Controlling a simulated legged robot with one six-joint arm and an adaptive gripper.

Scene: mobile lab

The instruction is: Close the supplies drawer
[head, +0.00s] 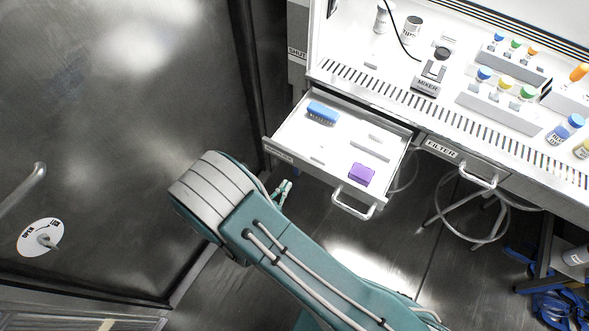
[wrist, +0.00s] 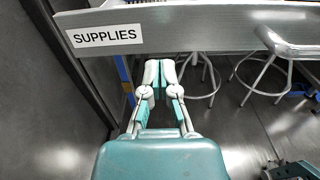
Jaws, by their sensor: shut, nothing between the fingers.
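The supplies drawer (head: 290,153) is pulled out from under the lab bench in the head view. It holds a blue brush-like item (head: 322,113), a purple block (head: 361,174) and small white items. Its metal handle (head: 354,205) is on the right part of its front. In the wrist view the drawer front (wrist: 200,30) with its SUPPLIES label (wrist: 107,36) spans the top, and the handle (wrist: 289,45) is at the right. My gripper (wrist: 160,66) is shut and empty, in front of and below the drawer front, left of the handle. In the head view my gripper (head: 284,187) shows partly behind my arm.
A shut FILTER drawer (head: 441,148) is to the right under the bench. A round stool (head: 475,235) stands below it. Bottles, racks and a mixer (head: 428,84) stand on the bench. A dark door (head: 120,120) is at the left. Floor in front of the drawer is open.

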